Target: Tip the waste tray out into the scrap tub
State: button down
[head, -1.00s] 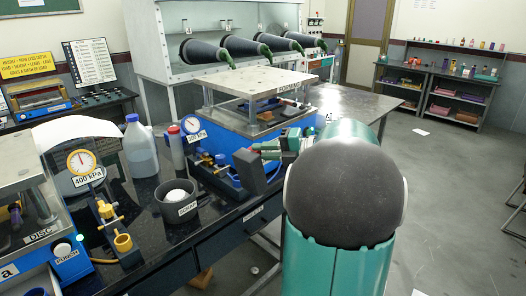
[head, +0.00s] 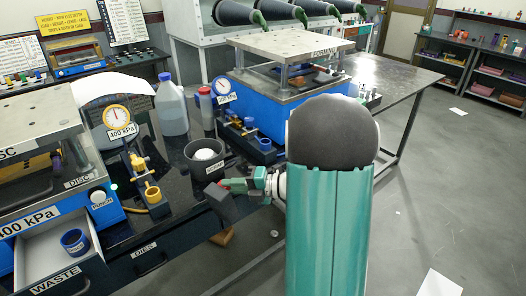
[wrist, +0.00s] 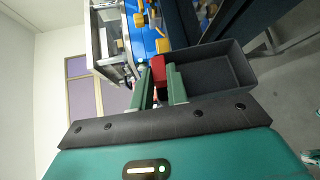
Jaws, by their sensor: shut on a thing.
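My gripper (head: 258,181) is shut on the red handle (wrist: 158,72) of a dark grey tray. The tray (head: 220,203) sits beyond the fingertips and looks tilted; its inside (wrist: 212,76) appears empty in the wrist view. The scrap tub (head: 193,168) is a dark round pot with a white label, standing on the black bench with a pale heap (head: 207,154) inside. The tray is in front of and slightly right of the tub in the head view, beside it and not over its mouth. A drawer labelled WASTE (head: 57,280) is open at lower left.
A blue cup (head: 75,243) sits in the open drawer. A plastic jug (head: 171,108), a pressure gauge (head: 117,115) and a brass fixture (head: 150,190) stand left of the tub. The blue forming press (head: 262,95) is behind. Open floor (head: 430,200) lies to the right.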

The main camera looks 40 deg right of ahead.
jog(key=w+a+f+n+g+y, duration=0.2)
jog(key=w+a+f, duration=0.2)
jog(key=a+f, duration=1.1)
jog(key=shift+f+g, duration=0.3)
jog(key=shift+f, duration=0.45)
jog(key=shift+w, duration=0.1)
jog(key=shift+r, duration=0.1)
